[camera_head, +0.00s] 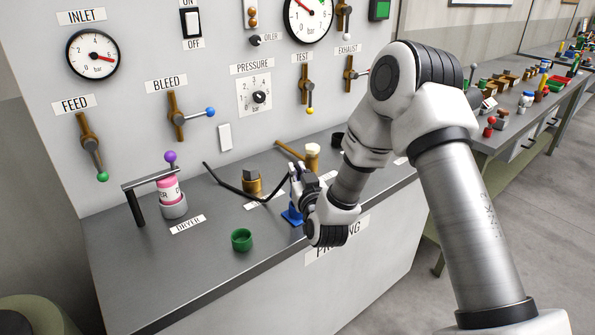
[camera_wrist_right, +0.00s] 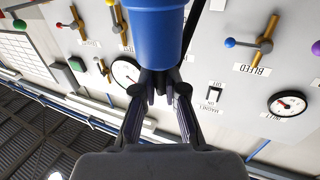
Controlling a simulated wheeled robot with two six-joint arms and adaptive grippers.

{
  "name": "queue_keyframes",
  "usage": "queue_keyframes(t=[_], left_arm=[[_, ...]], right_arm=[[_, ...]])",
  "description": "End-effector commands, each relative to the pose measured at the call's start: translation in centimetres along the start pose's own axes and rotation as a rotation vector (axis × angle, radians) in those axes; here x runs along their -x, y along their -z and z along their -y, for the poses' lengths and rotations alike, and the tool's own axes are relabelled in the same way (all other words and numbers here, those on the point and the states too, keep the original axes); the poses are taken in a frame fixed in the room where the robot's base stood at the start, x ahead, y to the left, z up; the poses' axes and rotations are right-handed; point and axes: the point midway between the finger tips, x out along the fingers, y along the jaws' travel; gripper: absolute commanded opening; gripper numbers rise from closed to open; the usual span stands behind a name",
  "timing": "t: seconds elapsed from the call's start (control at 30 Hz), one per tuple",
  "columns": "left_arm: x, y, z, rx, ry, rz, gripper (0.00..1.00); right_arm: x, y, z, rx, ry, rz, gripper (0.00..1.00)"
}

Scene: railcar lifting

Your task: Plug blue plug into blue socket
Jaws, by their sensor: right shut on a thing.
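My right gripper (camera_head: 296,186) is over the front part of the console top. It is shut on the blue plug, a smooth blue cylinder (camera_wrist_right: 160,35) that fills the top middle of the right wrist view. In the head view a blue piece (camera_head: 291,215) shows just below the fingers, at the console top. I cannot tell there how much of it is plug and how much is socket, or whether the two touch. A black cable (camera_head: 226,184) runs across the console toward my right gripper. My left gripper is not in view.
A green cup-like socket (camera_head: 242,240) stands to the left on the console. A pink bottle (camera_head: 170,190) sits in a grey holder under a black bracket. A brass fitting (camera_head: 252,183) stands behind the cable. Valve levers and gauges line the panel.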

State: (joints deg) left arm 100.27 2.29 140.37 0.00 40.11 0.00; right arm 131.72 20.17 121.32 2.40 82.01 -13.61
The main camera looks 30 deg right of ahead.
Motion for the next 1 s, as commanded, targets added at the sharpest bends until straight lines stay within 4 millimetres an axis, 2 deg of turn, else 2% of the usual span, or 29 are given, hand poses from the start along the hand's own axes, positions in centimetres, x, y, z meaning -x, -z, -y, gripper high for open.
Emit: queue_keyframes(t=[0.97,1.0], left_arm=[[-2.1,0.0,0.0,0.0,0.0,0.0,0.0],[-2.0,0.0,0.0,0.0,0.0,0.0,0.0]], right_arm=[[0.0,-2.5,0.0,0.0,0.0,0.0,0.0],[0.0,-2.4,0.0,0.0,0.0,-0.001,0.24]])
